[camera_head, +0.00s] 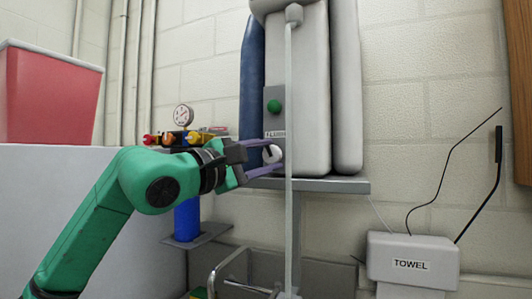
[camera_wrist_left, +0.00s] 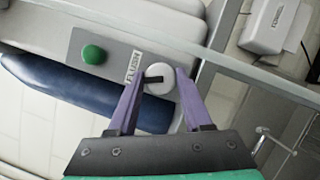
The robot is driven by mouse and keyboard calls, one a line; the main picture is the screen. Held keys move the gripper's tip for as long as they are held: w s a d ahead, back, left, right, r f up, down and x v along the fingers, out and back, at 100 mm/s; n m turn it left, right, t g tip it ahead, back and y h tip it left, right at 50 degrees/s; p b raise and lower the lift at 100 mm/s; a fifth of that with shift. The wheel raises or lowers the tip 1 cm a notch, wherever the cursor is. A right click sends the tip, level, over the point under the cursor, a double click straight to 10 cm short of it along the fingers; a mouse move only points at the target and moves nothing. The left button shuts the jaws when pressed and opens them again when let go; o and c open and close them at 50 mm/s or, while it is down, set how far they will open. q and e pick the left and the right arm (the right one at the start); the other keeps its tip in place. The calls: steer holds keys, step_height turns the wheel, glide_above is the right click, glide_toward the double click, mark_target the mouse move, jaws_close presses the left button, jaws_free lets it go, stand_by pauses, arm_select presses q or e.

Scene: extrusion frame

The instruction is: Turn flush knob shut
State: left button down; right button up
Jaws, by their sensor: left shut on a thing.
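The flush knob (camera_head: 272,154) is a round white knob with a dark bar across its face, low on a grey panel under a "FLUSH" label. It also shows in the left wrist view (camera_wrist_left: 162,82). My left gripper (camera_head: 270,160) reaches in from the left, with its purple fingers on either side of the knob and shut on it. In the left wrist view the fingertips (camera_wrist_left: 160,77) flank the knob. A green button (camera_head: 274,106) sits above the label on the same panel (camera_head: 273,94). My right gripper is not in view.
A pale vertical tube (camera_head: 289,210) hangs just right of the knob. A grey shelf (camera_head: 335,185) lies below the white tanks, with a blue cylinder (camera_head: 252,80) beside them. A "TOWEL" box (camera_head: 410,256) is at lower right, and a red bin (camera_head: 50,95) at left.

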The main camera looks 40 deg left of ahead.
arm_select(q)
steer(key=m+g+p, duration=0.1)
steer(key=m+p, duration=0.1)
steer(key=m, duration=0.2)
steer(key=shift+r+m+g, duration=0.1)
steer(key=shift+m+g, duration=0.2)
steer(key=shift+g, duration=0.1)
stand_by(0.4)
steer(key=shift+c, duration=1.7)
jaws_free()
